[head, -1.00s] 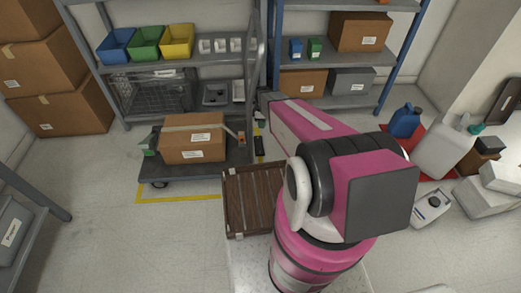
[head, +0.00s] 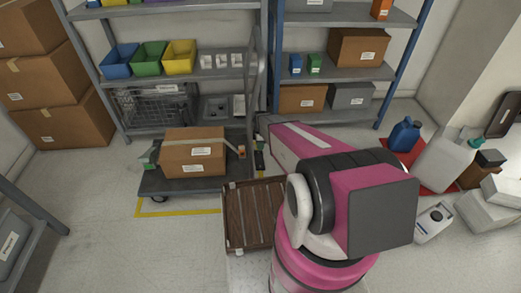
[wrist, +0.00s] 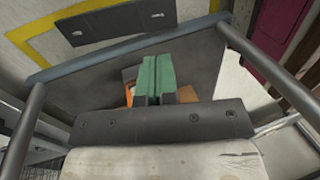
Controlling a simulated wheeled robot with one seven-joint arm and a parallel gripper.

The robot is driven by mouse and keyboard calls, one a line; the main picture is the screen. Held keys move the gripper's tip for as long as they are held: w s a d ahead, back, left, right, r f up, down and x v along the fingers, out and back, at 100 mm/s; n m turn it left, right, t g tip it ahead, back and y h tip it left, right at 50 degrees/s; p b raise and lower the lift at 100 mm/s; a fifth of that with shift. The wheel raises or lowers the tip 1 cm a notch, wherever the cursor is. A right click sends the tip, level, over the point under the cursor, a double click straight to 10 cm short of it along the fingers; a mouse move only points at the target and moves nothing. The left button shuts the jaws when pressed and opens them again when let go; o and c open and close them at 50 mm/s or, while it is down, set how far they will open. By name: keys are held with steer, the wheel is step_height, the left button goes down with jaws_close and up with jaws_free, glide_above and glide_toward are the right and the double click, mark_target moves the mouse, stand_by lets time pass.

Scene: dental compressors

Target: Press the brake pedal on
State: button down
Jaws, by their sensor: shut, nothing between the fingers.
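The brake pedal appears to be the dark plate with small holes (wrist: 118,18) beyond the cart's edge at the top of the wrist view. In the head view, it seems to be the small dark piece (head: 260,161) at the right end of the grey cart (head: 178,185). My gripper (wrist: 157,60) shows in the wrist view as two green fingers pressed together, with nothing between them. The fingers are over the cart's deck in that picture, apart from the plate. In the head view my pink arm and the cart's handle mostly hide the gripper.
A cardboard box (head: 194,158) sits on the cart. The upright cart handle (head: 254,85) stands beside my arm. A brown slatted crate (head: 252,225) lies just in front. Shelves (head: 185,90) stand behind, and jugs (head: 436,165) are at right.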

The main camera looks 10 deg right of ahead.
mark_target(261, 166)
steer(key=x, duration=1.1)
steer(key=shift+s+f, duration=0.1)
steer(key=shift+f, duration=0.3)
steer(key=shift+s, duration=0.1)
